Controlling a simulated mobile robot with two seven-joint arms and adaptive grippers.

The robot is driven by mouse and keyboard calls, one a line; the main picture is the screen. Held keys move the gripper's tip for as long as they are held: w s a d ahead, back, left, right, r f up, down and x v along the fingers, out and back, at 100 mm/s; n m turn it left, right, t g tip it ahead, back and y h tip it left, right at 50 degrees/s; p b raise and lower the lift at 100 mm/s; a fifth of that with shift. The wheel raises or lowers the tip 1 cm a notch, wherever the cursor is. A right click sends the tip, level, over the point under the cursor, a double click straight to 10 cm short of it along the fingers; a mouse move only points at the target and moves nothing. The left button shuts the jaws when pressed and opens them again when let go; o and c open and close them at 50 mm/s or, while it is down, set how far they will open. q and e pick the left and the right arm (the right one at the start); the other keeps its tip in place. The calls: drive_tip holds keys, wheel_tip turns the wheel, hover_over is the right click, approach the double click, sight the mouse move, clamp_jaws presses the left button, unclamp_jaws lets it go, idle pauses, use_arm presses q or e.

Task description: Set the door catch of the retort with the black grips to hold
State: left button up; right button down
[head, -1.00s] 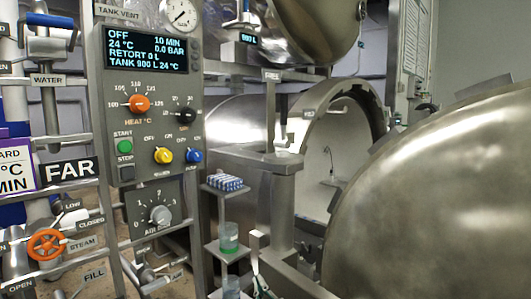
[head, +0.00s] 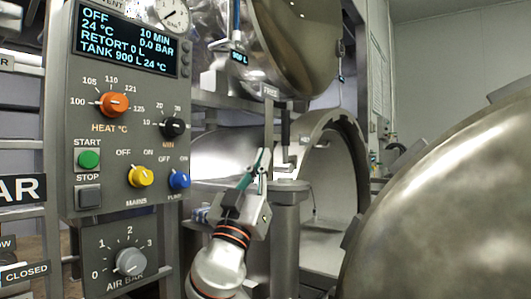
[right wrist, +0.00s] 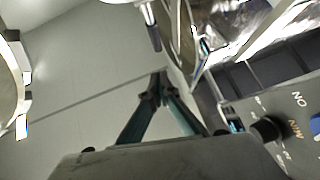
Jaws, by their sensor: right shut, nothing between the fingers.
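The retort (head: 322,165) stands open behind a grey post (head: 290,210), its round mouth facing right. The large domed door (head: 450,190) swings out at the right. My left gripper is out of view.
The control panel (head: 125,120) with its knobs and buttons stands close on the left. The air knob (head: 130,261) sits below it. Another rounded steel vessel (head: 290,45) hangs above the retort.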

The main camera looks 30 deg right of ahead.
sight(284, 122)
drive_tip(key=x, duration=0.4)
drive_tip(key=d+f+p+x, duration=0.1)
drive_tip(key=x, duration=0.2)
drive_tip(key=w+p+x, duration=0.1)
drive_tip(key=x, duration=0.3)
drive_tip(key=shift+d+f, duration=0.1)
drive_tip(key=shift+d, duration=0.35)
drive_tip(key=shift+w+d, duration=0.2)
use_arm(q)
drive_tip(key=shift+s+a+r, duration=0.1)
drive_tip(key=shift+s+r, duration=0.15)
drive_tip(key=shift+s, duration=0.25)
use_arm(e)
drive_tip(key=shift+d, duration=0.1)
